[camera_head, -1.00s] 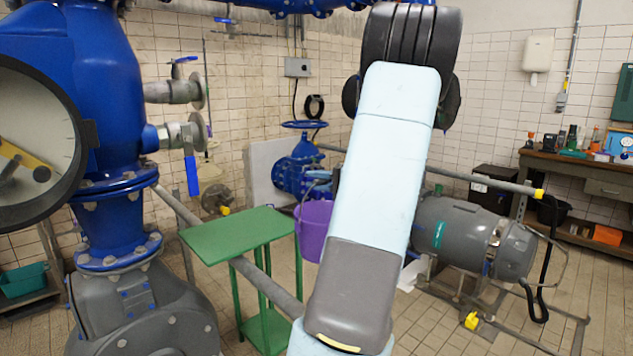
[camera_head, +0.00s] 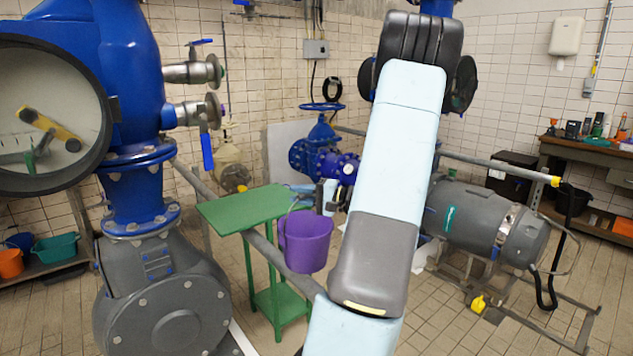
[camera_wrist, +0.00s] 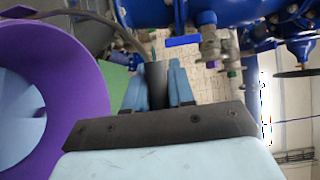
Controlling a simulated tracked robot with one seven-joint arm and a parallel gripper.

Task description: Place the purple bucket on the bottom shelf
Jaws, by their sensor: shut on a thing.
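The purple bucket (camera_head: 306,242) hangs upright in the air beside the right edge of the green table in the head view. My gripper (camera_head: 326,196) is just above it, partly hidden by my arm, and is shut on its handle. In the wrist view the bucket (camera_wrist: 80,70) fills the left side, with its open mouth showing, and a grey handle runs to my gripper (camera_wrist: 160,85). A low shelf (camera_head: 50,267) stands at far left; the green table has a lower shelf (camera_head: 281,302); the workbench at right has a low shelf (camera_head: 598,232). Which one is meant is unclear.
A teal tub (camera_head: 54,249) and an orange bucket (camera_head: 10,263) occupy the far-left shelf. A large blue pipe with a grey base (camera_head: 165,300) stands between it and the green table (camera_head: 243,209). A grey motor (camera_head: 480,218) and rails are at right. Tiled floor shows between them.

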